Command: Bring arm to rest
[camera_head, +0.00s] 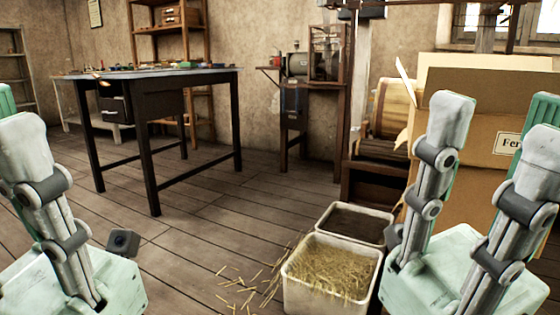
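My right gripper (488,130) stands upright at the right, its two grey and pale green fingers spread apart. I see nothing held between them. It overlaps a large cardboard box in the picture; I cannot tell whether they touch. My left gripper (22,130) is at the left edge, pointing up. Only one of its fingers shows clearly and the rest is cut off by the frame, so its opening cannot be judged. No object shows at its visible finger.
The cardboard box (480,130) stands behind my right gripper. A straw-filled bin (330,301) and a darker-filled bin (322,218) stand on the plank floor, with loose straw beside them. A dark workbench (140,78) is at back left.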

